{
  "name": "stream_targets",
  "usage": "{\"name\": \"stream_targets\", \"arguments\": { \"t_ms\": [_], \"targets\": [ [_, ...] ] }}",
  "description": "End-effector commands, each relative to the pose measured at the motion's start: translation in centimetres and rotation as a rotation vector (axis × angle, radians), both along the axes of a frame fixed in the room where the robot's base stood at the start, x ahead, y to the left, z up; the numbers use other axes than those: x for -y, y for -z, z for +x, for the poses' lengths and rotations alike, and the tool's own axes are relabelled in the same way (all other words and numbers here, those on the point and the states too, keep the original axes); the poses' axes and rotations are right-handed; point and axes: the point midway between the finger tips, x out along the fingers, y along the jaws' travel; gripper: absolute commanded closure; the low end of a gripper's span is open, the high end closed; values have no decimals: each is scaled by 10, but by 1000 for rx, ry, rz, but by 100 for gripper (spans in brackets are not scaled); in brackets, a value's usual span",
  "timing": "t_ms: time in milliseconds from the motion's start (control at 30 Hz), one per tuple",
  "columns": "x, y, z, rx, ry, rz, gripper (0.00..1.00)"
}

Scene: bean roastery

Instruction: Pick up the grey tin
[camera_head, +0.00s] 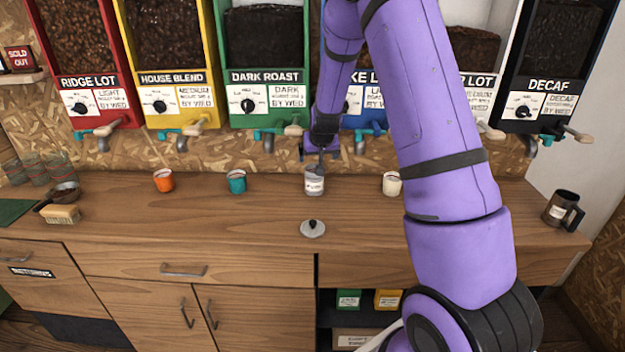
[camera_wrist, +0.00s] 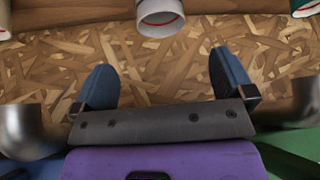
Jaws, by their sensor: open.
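The grey tin (camera_head: 314,184) stands upright on the wooden counter (camera_head: 250,210), with a pale label on its front. My gripper (camera_head: 320,160) is just above and behind it in the head view, close to the chipboard wall. In the wrist view, my gripper (camera_wrist: 162,70) is open, with its two blue fingers apart and nothing between them. A pale tin with a red line inside its rim (camera_wrist: 160,18) shows at the top of that view, ahead of the fingers and apart from them; it appears to be the grey tin.
An orange tin (camera_head: 163,181), a teal tin (camera_head: 236,182) and a cream tin (camera_head: 391,184) stand in the same row. A round lid (camera_head: 313,229) lies in front. Dispenser spouts overhang the counter's back. A dark mug (camera_head: 563,210) stands right; a brush (camera_head: 60,214) lies left.

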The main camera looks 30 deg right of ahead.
Motion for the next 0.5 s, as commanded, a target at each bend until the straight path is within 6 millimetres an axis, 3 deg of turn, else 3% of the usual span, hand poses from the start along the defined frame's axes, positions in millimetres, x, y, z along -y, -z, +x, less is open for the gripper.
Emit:
{"name": "stream_targets", "arguments": {
  "t_ms": [300, 500],
  "targets": [
    [9, 34, 20, -2, 1, 0, 0],
    [12, 46, 27, 0, 1, 0, 0]
  ]
}}
